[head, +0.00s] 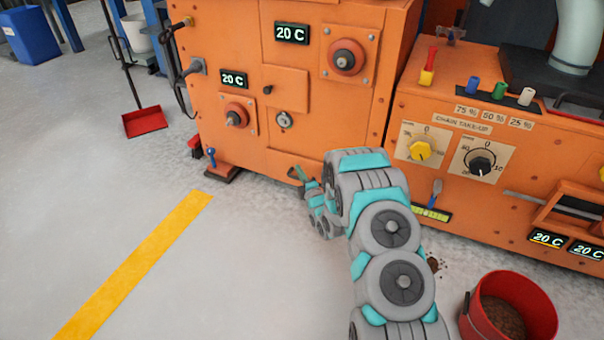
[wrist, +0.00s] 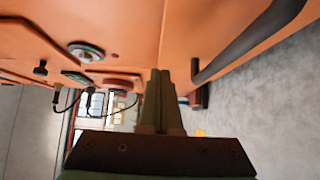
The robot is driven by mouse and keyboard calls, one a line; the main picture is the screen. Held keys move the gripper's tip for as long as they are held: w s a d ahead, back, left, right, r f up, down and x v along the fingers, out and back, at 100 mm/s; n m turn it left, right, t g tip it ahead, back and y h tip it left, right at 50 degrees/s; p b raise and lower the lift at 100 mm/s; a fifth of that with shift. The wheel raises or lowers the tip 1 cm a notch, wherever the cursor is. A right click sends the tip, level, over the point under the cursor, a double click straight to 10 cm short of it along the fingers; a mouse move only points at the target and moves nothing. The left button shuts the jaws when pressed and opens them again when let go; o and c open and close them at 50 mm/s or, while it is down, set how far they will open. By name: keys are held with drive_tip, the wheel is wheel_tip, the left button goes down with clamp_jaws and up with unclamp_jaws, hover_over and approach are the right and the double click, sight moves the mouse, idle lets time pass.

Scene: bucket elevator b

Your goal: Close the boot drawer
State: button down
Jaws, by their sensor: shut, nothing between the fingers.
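The orange machine's front panel (head: 262,140) stands at the centre of the head view. At its lower edge a dark handle shows partly, beside my gripper (head: 303,175). In the wrist view my gripper's fingers (wrist: 160,75) are together and empty. A long dark bar handle (wrist: 245,42) on an orange face (wrist: 215,30) lies to the right of the fingers, apart from them. This face appears to be the boot drawer; my arm hides much of it in the head view, and I cannot tell how far it stands out.
A red bucket of dark grain (head: 510,315) stands at the lower right, with spilled bits near it. An orange control box (head: 500,150) with knobs is at right. A red dustpan (head: 145,121) stands at left. The floor at left, with a yellow stripe (head: 140,260), is clear.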

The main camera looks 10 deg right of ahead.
drive_tip(key=s+d+p, duration=0.1)
drive_tip(key=s, duration=0.9)
drive_tip(key=s+d+r+m+g+h, duration=0.55)
drive_tip(key=s+r+m+g, duration=0.35)
drive_tip(key=r, duration=0.3)
drive_tip(key=s+a+r+m+g+y, duration=0.1)
drive_tip(key=s+a+r+m+g, duration=0.25)
drive_tip(key=s, duration=0.95)
drive_tip(key=s+a+r+m+g+y, duration=0.1)
drive_tip(key=s+a+r+m+g, duration=0.25)
drive_tip(key=s, duration=1.05)
drive_tip(key=s+a+r+m+g+y, duration=0.1)
drive_tip(key=s+r+m+g, duration=0.4)
drive_tip(key=s, duration=0.8)
wheel_tip(320, 180, up, 14)
drive_tip(key=s+n+t+p, duration=0.1)
drive_tip(key=p, duration=1.1)
drive_tip(key=shift+a+p, duration=0.3)
drive_tip(key=shift+p, duration=0.05)
drive_tip(key=shift+s, duration=0.1)
